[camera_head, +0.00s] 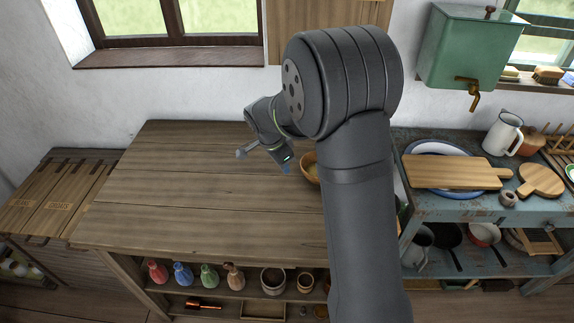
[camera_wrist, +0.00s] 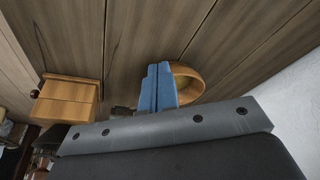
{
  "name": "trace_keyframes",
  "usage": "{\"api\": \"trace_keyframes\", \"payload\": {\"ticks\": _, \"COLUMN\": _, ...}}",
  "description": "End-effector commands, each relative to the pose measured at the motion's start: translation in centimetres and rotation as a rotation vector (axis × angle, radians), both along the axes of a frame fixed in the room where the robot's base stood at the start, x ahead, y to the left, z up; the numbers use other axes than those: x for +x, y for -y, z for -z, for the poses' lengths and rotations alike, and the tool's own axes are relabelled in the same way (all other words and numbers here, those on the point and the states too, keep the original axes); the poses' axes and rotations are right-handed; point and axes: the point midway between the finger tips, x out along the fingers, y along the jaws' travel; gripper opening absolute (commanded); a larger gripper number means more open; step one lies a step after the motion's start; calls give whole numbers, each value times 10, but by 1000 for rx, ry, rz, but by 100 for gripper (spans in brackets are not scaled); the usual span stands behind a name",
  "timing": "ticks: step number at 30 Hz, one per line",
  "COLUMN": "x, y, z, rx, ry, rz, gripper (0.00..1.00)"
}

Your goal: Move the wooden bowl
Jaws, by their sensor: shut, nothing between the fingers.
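The wooden bowl (camera_head: 309,172) stands on the wooden worktop (camera_head: 200,190), near its right side. My arm hides the bowl's right part in the head view. My gripper (camera_head: 286,166) is just left of the bowl, with its blue fingertips pointing down. In the wrist view the bowl (camera_wrist: 190,84) shows as a round, light brown rim and inside, partly covered by the fingers. The two blue fingers (camera_wrist: 158,86) are pressed together with nothing between them. I cannot tell whether they touch the bowl.
The left and middle worktop is clear. A wooden box-like thing (camera_wrist: 69,98) shows in the wrist view. On the right, a blue-grey stand holds a cutting board (camera_head: 455,172) and a white jug (camera_head: 502,133). Several bottles and pots stand on the shelf below the worktop.

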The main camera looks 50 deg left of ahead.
Motion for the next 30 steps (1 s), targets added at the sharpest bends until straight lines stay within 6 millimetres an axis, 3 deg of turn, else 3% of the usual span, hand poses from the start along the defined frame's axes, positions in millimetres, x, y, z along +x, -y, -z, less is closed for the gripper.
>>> {"api": "trace_keyframes", "payload": {"ticks": 12, "x": 26, "y": 5, "z": 82, "rx": -1, "ry": -1, "rz": 2, "gripper": 0}}
{"api": "trace_keyframes", "payload": {"ticks": 19, "x": 56, "y": 10, "z": 79, "rx": 1, "ry": -2, "rz": 2, "gripper": 0}}
{"api": "trace_keyframes", "payload": {"ticks": 30, "x": 62, "y": 11, "z": 78, "rx": 0, "ry": -2, "rz": 0, "gripper": 0}}
